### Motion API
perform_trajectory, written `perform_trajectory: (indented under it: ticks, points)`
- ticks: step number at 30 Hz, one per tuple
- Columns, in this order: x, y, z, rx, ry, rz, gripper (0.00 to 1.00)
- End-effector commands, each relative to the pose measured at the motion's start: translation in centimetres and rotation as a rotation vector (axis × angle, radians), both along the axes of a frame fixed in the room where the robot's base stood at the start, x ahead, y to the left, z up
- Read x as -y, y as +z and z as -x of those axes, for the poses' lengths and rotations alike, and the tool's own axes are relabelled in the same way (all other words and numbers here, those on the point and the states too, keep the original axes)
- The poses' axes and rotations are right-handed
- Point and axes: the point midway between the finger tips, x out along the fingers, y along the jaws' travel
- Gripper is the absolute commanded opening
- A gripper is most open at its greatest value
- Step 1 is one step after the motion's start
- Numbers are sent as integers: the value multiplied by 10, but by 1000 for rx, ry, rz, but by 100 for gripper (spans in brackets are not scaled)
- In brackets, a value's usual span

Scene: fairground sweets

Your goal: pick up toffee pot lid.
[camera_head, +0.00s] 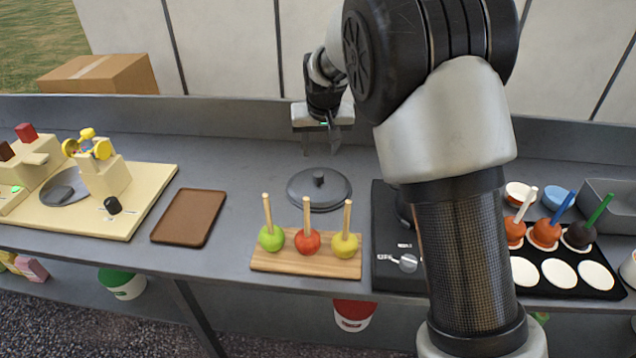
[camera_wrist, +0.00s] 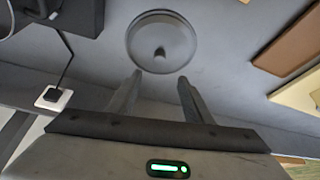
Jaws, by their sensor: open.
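The toffee pot lid (camera_head: 319,188) is a round dark grey disc with a small upright knob in its middle. It lies flat on the grey counter behind the board of apples. In the wrist view the lid (camera_wrist: 162,38) sits ahead of my fingertips, with its knob towards me. My gripper (camera_head: 334,148) is above the back of the counter, beyond the lid in the head view. In the wrist view my gripper (camera_wrist: 159,77) has its two fingers apart with nothing between them. The fingers do not touch the lid. The pot is largely hidden behind my arm.
A wooden board (camera_head: 305,262) with several apples on sticks stands just in front of the lid. A black hob (camera_head: 396,262) is to the right, partly behind my arm. A brown tray (camera_head: 188,217) lies to the left. The counter between tray and lid is clear.

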Motion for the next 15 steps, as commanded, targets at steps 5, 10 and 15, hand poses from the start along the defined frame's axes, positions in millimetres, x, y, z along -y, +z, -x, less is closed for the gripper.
perform_trajectory:
  ticks: [5,10,15]
  points:
    - [-2,-39,-15,-4,-1,1,46]
    - [-4,-64,-27,-2,0,0,46]
    - [-5,-74,-33,0,-1,-1,46]
